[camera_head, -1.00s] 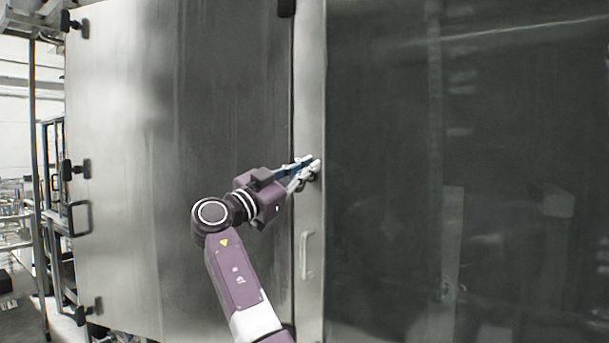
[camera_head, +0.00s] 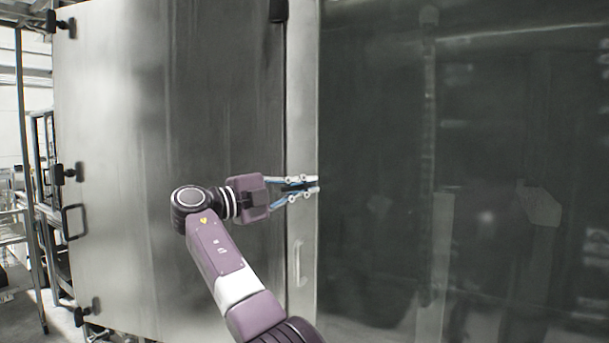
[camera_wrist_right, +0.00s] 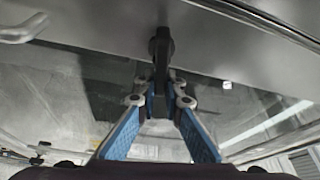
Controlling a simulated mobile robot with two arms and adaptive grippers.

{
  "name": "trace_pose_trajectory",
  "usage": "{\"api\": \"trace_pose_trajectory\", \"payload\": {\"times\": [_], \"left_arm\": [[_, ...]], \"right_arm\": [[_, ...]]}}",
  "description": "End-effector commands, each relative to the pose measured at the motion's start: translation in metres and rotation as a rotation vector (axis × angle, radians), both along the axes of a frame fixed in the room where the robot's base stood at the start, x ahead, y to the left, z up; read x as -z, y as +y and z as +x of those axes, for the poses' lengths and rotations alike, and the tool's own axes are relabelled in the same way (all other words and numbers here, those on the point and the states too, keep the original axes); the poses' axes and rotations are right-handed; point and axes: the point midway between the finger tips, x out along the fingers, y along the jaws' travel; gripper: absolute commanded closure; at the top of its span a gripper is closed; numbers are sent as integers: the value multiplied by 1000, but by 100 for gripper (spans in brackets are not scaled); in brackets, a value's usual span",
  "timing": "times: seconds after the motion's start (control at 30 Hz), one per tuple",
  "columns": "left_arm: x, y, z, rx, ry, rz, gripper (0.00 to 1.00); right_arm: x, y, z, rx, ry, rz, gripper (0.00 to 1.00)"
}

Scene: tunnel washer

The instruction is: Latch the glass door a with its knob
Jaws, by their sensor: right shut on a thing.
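The glass door (camera_head: 380,130) is a large dark pane with a pale metal frame (camera_head: 301,110) along its left edge. It looks closed or nearly closed; I cannot tell how flush it sits. My right gripper (camera_head: 311,186) is at the door's frame, about mid-height, roughly level. In the right wrist view, my right gripper (camera_wrist_right: 161,97) is shut on the lower end of the black knob (camera_wrist_right: 161,45), with a blue-padded finger on each side. In the head view the fingers mostly hide the knob. My left gripper is in neither view.
A pale bar handle (camera_head: 298,263) stands on the door frame below the gripper. Another black latch piece (camera_head: 278,10) is at the top of the seam. A steel panel (camera_head: 150,130) fills the left, with black latches (camera_head: 60,174) and a dark handle (camera_head: 73,221) at its far edge.

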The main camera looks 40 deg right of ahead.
Motion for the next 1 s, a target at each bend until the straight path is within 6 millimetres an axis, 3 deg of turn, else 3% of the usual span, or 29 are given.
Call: {"api": "trace_pose_trajectory", "payload": {"times": [0.4,0.97,1.0], "left_arm": [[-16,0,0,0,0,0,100],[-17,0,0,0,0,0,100],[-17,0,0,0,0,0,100]], "right_arm": [[6,0,0,-2,-186,79,100],[8,0,0,-2,-215,91,100],[8,0,0,-2,-215,91,91]]}}
